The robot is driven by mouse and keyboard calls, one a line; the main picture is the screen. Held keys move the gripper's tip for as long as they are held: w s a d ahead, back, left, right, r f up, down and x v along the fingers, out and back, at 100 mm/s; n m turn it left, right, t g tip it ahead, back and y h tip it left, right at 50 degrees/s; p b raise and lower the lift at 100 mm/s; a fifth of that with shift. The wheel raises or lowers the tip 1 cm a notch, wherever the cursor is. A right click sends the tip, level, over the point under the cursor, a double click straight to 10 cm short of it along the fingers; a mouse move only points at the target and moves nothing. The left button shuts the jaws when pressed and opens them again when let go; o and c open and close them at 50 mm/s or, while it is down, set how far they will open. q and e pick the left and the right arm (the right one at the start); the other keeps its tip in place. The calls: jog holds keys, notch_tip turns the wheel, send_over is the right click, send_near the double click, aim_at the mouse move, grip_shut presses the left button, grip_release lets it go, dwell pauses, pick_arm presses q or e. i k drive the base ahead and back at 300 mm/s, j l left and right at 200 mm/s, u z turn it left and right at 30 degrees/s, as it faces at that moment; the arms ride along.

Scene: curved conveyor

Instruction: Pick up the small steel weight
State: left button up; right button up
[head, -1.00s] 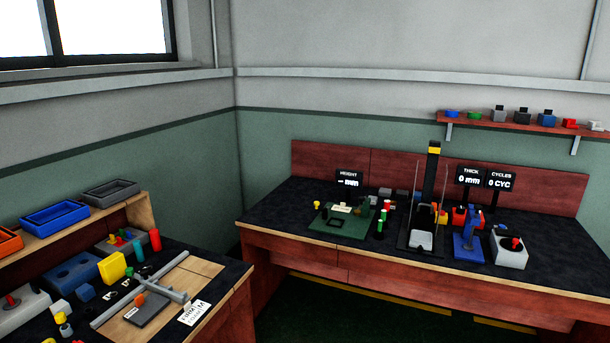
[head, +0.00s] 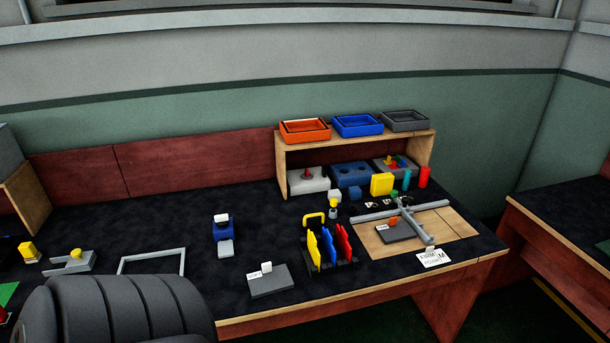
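I cannot pick out the small steel weight for certain in the head view. Several small pieces lie on the dark bench (head: 190,268), among them a small pale block (head: 334,196) and a small yellow-topped piece (head: 333,211) in front of the wooden shelf. They are too small to tell whether either is steel. Neither of my grippers is in view.
The wooden shelf (head: 282,160) carries orange, blue and grey trays. A rack (head: 330,250) holds yellow, blue and red plates. A black ribbed form (head: 115,310), perhaps a chair back, hides the bench's front left. Another bench (head: 560,215) stands right, past a gap.

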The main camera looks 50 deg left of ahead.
aim_at(314, 226)
jog(key=u, duration=1.45)
